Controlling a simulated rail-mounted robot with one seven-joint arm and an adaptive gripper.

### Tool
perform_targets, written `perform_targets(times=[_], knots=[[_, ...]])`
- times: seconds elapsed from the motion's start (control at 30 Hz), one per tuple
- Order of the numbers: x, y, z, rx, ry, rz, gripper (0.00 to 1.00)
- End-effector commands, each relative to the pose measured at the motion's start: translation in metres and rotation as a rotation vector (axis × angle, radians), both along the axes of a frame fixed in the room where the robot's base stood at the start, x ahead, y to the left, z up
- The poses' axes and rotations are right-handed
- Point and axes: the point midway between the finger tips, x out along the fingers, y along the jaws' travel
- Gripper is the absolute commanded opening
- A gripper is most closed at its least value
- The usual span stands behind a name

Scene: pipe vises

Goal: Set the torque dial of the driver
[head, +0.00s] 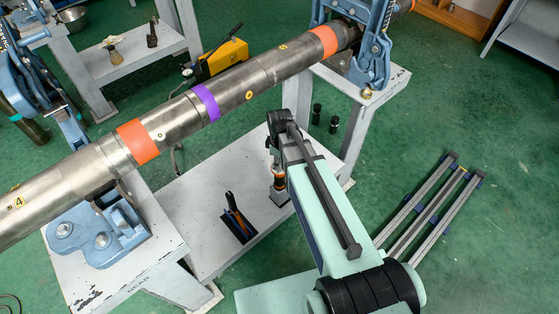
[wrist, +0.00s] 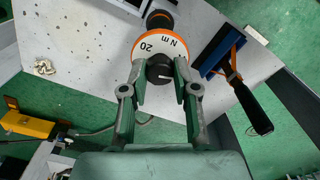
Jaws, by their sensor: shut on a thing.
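The torque driver (head: 279,181) stands on the low grey shelf in the head view, black with an orange band. In the wrist view I look down on its white dial face (wrist: 155,43) with an orange rim, marked "20" and "N m". A black knob (wrist: 159,70) with a white pointer line sits at the dial. My gripper (wrist: 160,82) is shut on this knob, one finger on each side. In the head view my wrist hangs over the driver and hides its top and the fingertips. The rest of the dial's scale is hidden.
A long steel pipe (head: 180,119) with orange and purple bands crosses above the shelf, held by blue vises (head: 359,45). A yellow pump (head: 221,58) is behind. Rails (head: 428,210) lie on the green floor.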

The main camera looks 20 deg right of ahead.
Motion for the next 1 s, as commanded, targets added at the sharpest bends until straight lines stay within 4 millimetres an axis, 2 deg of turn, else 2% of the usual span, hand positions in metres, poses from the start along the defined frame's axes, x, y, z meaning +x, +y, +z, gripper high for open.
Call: perform_targets(times=[0.4, 1.0], knots=[[-0.0001, -0.0001, 0.0, 0.001, 0.001, 0.281, 0.0], [0.0001, -0.0001, -0.0002, 0.001, 0.001, 0.359, 0.0]])
